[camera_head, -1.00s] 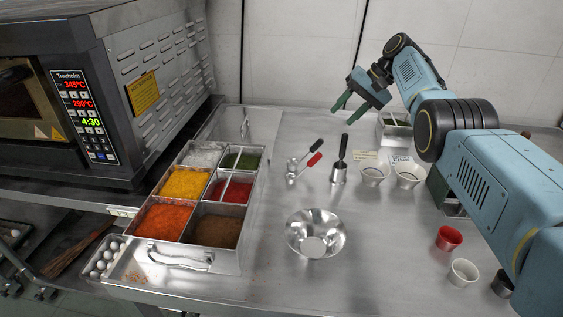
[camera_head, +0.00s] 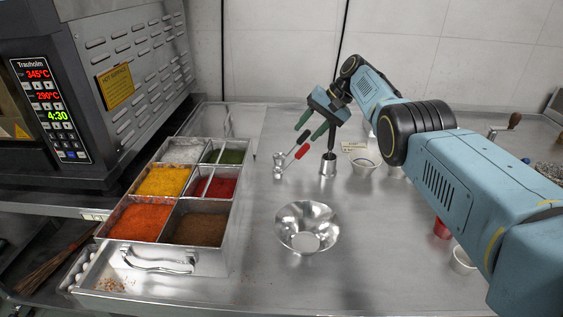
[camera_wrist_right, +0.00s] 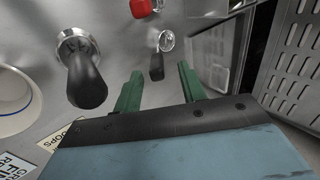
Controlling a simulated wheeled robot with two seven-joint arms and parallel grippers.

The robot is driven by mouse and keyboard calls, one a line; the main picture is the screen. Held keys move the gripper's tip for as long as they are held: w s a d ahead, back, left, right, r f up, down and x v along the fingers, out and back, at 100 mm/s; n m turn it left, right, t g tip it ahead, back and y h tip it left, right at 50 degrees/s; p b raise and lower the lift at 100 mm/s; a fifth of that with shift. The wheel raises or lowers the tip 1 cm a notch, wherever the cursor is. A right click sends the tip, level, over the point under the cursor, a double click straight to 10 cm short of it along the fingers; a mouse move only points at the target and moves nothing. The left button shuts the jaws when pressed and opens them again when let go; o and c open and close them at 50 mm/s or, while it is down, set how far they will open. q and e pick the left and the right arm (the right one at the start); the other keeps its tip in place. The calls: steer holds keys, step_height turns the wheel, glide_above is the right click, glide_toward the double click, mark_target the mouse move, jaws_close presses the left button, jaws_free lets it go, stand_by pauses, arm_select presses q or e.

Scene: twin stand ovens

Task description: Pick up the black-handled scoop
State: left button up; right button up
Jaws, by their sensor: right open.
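The black-handled scoop lies on the steel table, its black handle (camera_head: 299,141) pointing up and right and its small metal bowl (camera_head: 279,158) at the left. My right gripper (camera_head: 305,134) is open and empty above the handle. In the right wrist view the scoop's black handle (camera_wrist_right: 157,68) shows between the two green fingertips (camera_wrist_right: 158,72), with its bowl (camera_wrist_right: 166,41) beyond. I cannot tell the exact height gap. The red-handled scoop (camera_head: 302,152) lies just in front of it. My left gripper is not in view.
A metal tool with an upright black handle (camera_head: 328,168) stands close to the right of the scoops; its handle (camera_wrist_right: 87,83) rises near a finger. A metal bowl (camera_head: 307,243) stands in front. The spice tray (camera_head: 216,262) is left, and a white cup (camera_head: 364,168) is right.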

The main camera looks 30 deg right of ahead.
mark_target(299, 142)
steer(key=a+f, duration=0.1)
steer(key=f, duration=0.1)
steer(key=shift+a+f, duration=0.35)
steer(key=shift+b+x, duration=0.4)
steer(key=shift+x, duration=0.35)
steer(key=shift+w+a+f, duration=0.15)
steer(key=shift+a+f, duration=0.05)
steer(key=shift+f, duration=0.05)
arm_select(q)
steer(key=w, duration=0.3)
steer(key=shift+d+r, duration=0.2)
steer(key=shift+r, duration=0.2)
arm_select(e)
jaws_close()
